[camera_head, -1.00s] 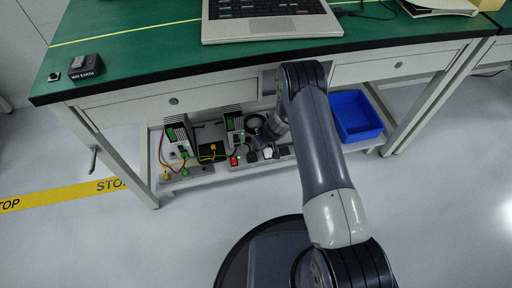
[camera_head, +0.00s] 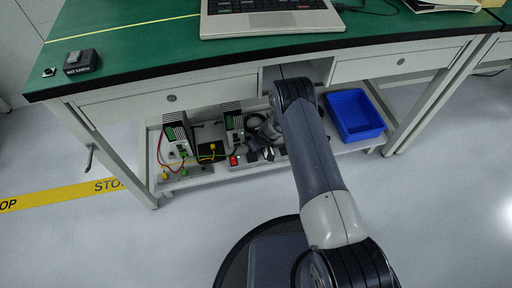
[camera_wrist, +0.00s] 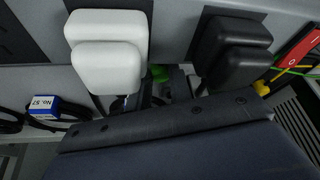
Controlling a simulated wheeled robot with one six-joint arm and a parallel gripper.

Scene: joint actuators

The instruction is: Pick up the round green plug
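A small green piece (camera_wrist: 160,73) shows in the wrist view, between a white block and a black block; it is partly hidden, and I cannot tell whether it is the round plug. Small green plugs (camera_head: 184,172) also show at the front left of the lower shelf in the head view. My gripper (camera_head: 262,151) is low over the shelf, right of the red switch. In the wrist view its dark body fills the bottom and its fingers (camera_wrist: 166,88) are hard to make out, close to the green piece. I cannot tell whether they touch it.
The white block (camera_wrist: 107,55) and black block (camera_wrist: 232,52) flank the gripper closely. A red switch (camera_head: 233,160), black-and-green power units (camera_head: 178,135) and wires crowd the shelf (camera_head: 215,178). A blue bin (camera_head: 354,116) stands to the right. The green-topped bench (camera_head: 140,45) overhangs.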

